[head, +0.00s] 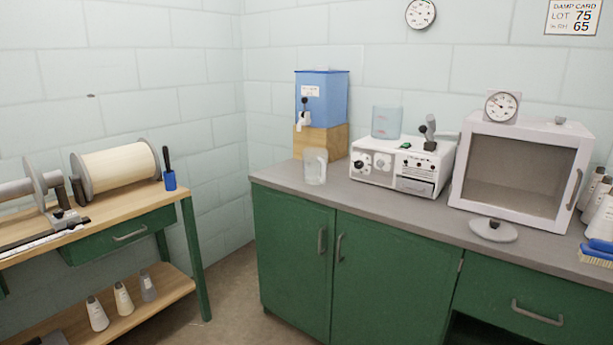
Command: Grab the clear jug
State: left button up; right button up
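The clear jug (316,167) stands upright on the grey counter (335,190), near its left end. It is see-through, and its handle seems to be on its left side. It stands in front of the wooden block (321,141) that carries a blue water tank (322,97) with a white tap (303,121). Neither of my grippers is in view, and nothing is touching the jug from the front.
A white instrument box (403,165) with a clear bluish beaker (386,122) on top stands right of the jug. Farther right is a white cabinet (522,165). Green cupboards (390,275) front the counter. A wooden workbench (110,220) stands left, with open floor between.

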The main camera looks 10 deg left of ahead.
aim_at(314, 160)
jog(key=u, duration=0.5)
jog(key=i, duration=1.6)
jog(key=z, duration=0.7)
